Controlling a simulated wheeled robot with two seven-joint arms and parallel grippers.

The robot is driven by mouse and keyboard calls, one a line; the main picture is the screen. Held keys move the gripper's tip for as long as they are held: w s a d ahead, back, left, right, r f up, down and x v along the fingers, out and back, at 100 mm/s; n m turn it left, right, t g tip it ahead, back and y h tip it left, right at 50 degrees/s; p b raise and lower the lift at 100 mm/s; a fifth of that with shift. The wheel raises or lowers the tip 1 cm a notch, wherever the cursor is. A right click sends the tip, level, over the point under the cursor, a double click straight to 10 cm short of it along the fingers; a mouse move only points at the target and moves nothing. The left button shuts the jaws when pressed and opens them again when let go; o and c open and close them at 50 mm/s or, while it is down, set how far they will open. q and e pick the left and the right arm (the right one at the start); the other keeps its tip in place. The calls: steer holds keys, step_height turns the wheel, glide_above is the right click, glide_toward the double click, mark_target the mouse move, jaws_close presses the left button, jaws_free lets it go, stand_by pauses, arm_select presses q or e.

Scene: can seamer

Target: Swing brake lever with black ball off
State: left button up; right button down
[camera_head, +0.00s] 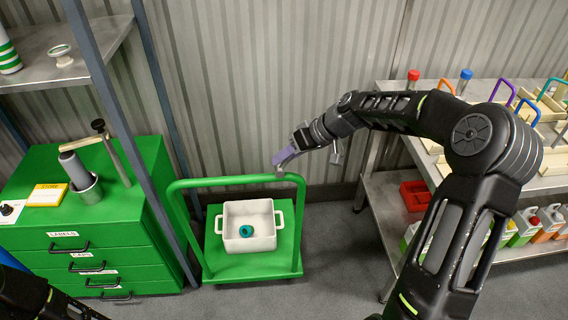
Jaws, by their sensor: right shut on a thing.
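A green cart (190,184) with a tubular push bar stands on the floor in the middle of the view. A small grey fitting (280,171) sits on top of its push bar. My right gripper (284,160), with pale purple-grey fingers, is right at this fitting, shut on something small. Its fingers hide what they hold, and I cannot make out a brake lever or a black ball there. Of my left arm, only a dark part shows in the lower left corner; its gripper is out of view.
A white two-handled pot (250,217) with a teal ring inside stands on the cart. A green drawer cabinet (105,232) carries a black-knobbed device (97,125) at left. A grey post rises between them. A metal shelf (390,185) stands at right.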

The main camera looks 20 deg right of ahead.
steer(key=shift+d+f+y+b, duration=0.1)
steer(key=shift+y+b, duration=0.2)
steer(key=c, duration=1)
jaws_free()
steer(key=shift+c, duration=0.2)
steer(key=shift+s, duration=0.1)
steer(key=b+v, duration=0.1)
steer(key=v, duration=0.6)
steer(key=shift+s+d+r, duration=0.2)
steer(key=shift+r, duration=0.05)
